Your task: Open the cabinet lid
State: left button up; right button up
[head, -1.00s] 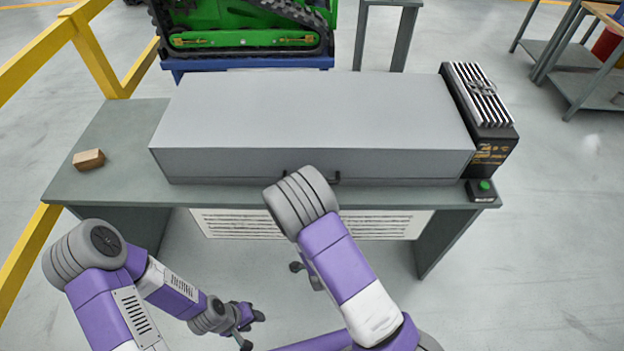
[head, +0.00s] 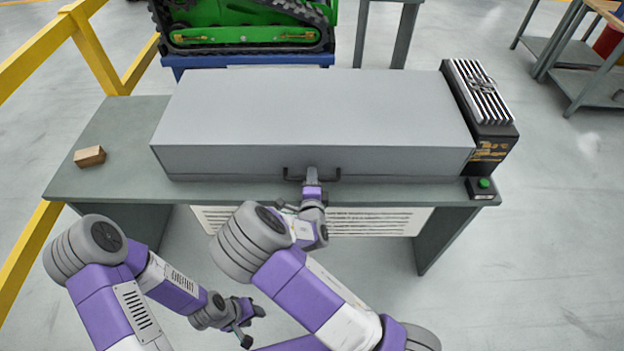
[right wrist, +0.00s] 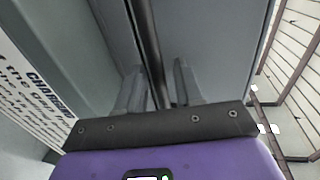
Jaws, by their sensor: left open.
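The cabinet is a long grey box lying on the workbench, its lid (head: 315,108) down and flat. A dark bar handle (head: 330,179) sits on its front face near the middle. My right gripper (head: 312,178) is at this handle. In the right wrist view the dark handle bar (right wrist: 146,38) runs between the two fingers of my right gripper (right wrist: 158,88); whether they press on it I cannot tell. My left gripper (head: 254,327) is open and empty, low in front of the bench, away from the cabinet.
The grey-green workbench (head: 100,178) carries a small brown block (head: 90,156) at left. A black device with a ribbed top (head: 482,92) stands against the cabinet's right end, with a green button box (head: 482,188) in front. A yellow rail (head: 95,55) runs along the left.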

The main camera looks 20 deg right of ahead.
jog(key=shift+w, duration=0.2)
jog(key=shift+c, duration=0.5)
grip_shut()
